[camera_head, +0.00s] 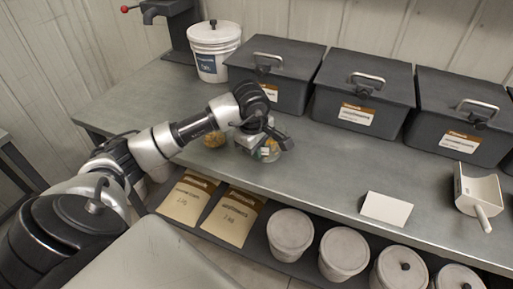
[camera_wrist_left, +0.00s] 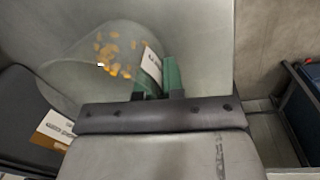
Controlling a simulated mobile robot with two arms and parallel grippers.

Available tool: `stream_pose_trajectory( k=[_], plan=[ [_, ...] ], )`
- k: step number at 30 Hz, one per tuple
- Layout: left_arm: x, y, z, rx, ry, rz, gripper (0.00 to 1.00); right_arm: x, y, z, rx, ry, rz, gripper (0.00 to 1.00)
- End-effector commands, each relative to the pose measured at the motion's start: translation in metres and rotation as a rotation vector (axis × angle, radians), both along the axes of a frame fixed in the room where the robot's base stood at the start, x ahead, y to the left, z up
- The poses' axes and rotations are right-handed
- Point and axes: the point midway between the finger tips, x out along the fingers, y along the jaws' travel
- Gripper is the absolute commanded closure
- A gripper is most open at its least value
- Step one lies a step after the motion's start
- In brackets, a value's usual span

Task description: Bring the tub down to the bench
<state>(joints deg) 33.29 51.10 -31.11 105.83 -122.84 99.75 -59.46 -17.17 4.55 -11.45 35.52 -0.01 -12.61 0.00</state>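A clear tub (camera_head: 271,153) with a white label and some yellow-orange pieces is at the end of my left arm, over the front part of the bench (camera_head: 330,172). I cannot tell whether its base touches the bench. My left gripper (camera_head: 262,147) is at the tub's side. In the left wrist view, the green fingertips of the left gripper (camera_wrist_left: 158,80) stand close together at the tub wall beside the label and appear shut on it. The tub (camera_wrist_left: 85,68) looks tilted in that view, with orange pieces inside. My right gripper is not in view.
Another small container with orange contents (camera_head: 214,139) stands behind my left arm. A white bucket (camera_head: 214,50) and dark lidded bins (camera_head: 362,92) line the back. A white card (camera_head: 387,208) and a scoop (camera_head: 480,190) lie right. Bags (camera_head: 235,213) and lidded pails (camera_head: 290,232) sit below.

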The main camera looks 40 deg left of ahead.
Motion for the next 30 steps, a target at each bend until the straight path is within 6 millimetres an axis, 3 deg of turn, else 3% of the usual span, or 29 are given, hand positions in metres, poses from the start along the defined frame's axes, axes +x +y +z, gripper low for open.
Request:
stream_pose_trajectory(
  k=[1, 4, 16, 30],
  plan=[
    [0.000, 0.000, 0.000, 0.000, 0.000, 0.000, 0.84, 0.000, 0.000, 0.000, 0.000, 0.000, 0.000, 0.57],
    [0.000, 0.000, 0.000, 0.000, 0.000, 0.000, 0.69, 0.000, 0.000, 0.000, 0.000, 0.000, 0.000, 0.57],
    [0.000, 0.000, 0.008, 0.001, -0.003, 0.000, 0.68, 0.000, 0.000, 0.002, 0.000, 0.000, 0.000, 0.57],
    [-0.011, 0.000, 0.100, 0.001, -0.005, 0.000, 0.68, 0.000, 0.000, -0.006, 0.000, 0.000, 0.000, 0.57]
  ],
)
